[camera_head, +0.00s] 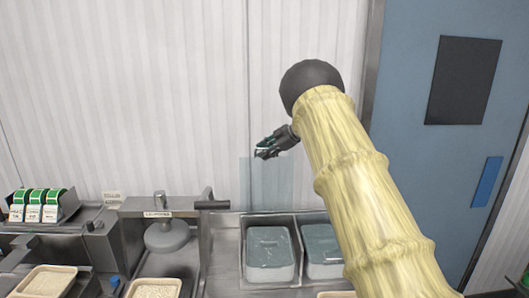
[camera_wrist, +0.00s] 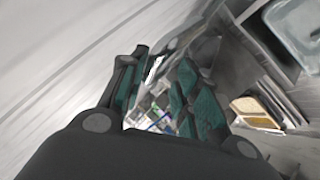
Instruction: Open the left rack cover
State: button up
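Two grey-blue bins sit side by side in the steel counter in the head view, the left bin (camera_head: 270,262) and the right bin (camera_head: 322,243). A pale see-through panel (camera_head: 262,190), which looks like the left rack cover, stands upright behind the left bin against the wall. My gripper (camera_head: 264,151) is just above the panel's top edge. In the wrist view my gripper (camera_wrist: 163,75) shows its green-padded fingers apart, with background visible between them. I cannot tell whether a fingertip touches the panel. My arm hides part of the right bin.
A steel unit with a round grey press (camera_head: 168,238) stands left of the bins. Green-and-white packs (camera_head: 34,205) stand at the far left. Trays of rice (camera_head: 155,289) lie in front. A blue door (camera_head: 425,150) is at the right. The wall (camera_head: 120,90) closes off the back.

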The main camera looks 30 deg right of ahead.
jog(key=shift+s+d+r, duration=0.1)
jog(key=shift+d+r, duration=0.05)
jog(key=shift+d, duration=0.1)
jog(key=v, duration=1.1)
jog(key=shift+s+r, duration=0.15)
jog(key=shift+s, duration=0.05)
